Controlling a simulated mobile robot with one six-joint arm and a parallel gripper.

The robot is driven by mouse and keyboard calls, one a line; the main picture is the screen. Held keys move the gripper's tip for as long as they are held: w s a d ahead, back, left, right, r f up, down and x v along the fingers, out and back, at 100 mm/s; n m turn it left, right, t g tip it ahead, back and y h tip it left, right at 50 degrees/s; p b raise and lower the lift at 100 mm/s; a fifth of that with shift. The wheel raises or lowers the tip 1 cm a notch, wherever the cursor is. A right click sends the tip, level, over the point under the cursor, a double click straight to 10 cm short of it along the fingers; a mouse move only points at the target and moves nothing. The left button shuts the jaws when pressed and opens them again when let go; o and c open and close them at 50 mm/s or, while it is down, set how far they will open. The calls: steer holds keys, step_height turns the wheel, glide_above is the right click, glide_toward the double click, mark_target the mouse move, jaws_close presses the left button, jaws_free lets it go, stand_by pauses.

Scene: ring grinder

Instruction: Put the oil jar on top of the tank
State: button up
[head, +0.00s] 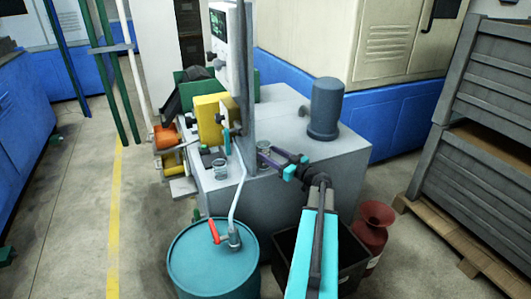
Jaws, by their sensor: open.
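A red vessel with a flared neck (375,226), which may be the oil jar, stands on the floor at the right, partly behind my arm. My gripper (268,152) is open over the tank's front part, right of the upright panel post. It appears empty and apart from both vessels.
A teal drum (190,262) with a red-handled pump and pipe stands in front of the tank. A black bin (350,260) is under my arm. Grey crates (480,165) on a pallet stand at the right. Floor at the left, along the yellow line, is clear.

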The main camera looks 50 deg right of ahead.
steer(key=s, duration=0.8)
steer(key=shift+b, duration=0.3)
steer(key=shift+f, duration=0.1)
